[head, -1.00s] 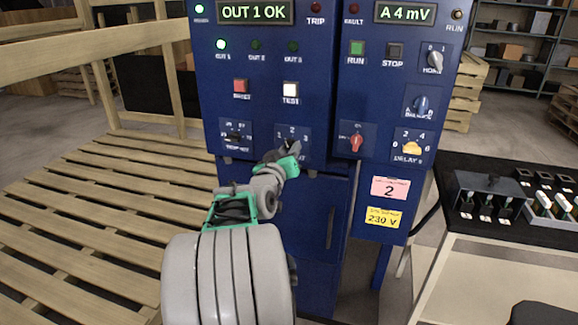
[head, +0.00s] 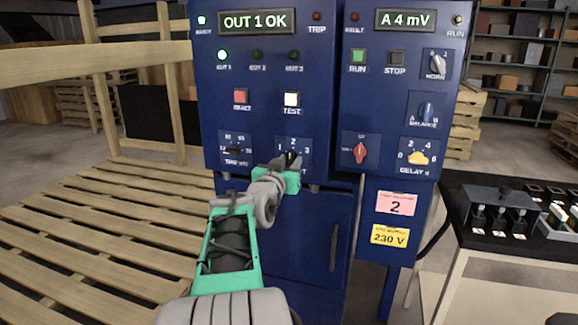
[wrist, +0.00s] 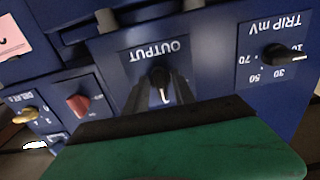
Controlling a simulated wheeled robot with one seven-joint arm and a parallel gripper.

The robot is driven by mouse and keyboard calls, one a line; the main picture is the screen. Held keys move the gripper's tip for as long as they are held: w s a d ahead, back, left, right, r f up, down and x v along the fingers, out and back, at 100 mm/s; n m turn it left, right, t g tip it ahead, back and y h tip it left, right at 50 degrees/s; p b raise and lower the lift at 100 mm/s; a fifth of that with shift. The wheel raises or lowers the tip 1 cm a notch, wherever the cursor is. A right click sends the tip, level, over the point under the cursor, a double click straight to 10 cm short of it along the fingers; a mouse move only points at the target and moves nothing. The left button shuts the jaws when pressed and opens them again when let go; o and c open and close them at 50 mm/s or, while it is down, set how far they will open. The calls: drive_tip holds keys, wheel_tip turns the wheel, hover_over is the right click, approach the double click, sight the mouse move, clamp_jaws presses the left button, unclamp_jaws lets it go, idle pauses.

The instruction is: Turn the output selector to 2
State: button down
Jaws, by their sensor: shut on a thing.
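The output selector (wrist: 160,76) is a small dark knob on a blue panel, with its OUTPUT label upside down in the wrist view. My gripper (wrist: 162,92) has one finger on each side of the knob and is shut on it. A white mark shows between the fingers, but I cannot tell which number the knob points to. In the head view, my gripper (head: 288,162) covers part of the selector plate (head: 306,150), where 2 stands at the top and 3 at the right.
The trip knob (head: 234,150) is left of the selector. A red knob (head: 360,152) and a yellow delay knob (head: 418,158) are to the right. A black bench (head: 470,235) stands at the right, a wooden pallet (head: 110,220) at the left.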

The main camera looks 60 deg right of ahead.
drive_tip(key=c, duration=1.4)
unclamp_jaws()
drive_tip(key=shift+c, duration=0.2)
drive_tip(key=s+a, duration=0.1)
drive_tip(key=a, duration=0.6)
drive_tip(key=shift+s+a, duration=0.15)
drive_tip(key=shift+a, duration=0.25)
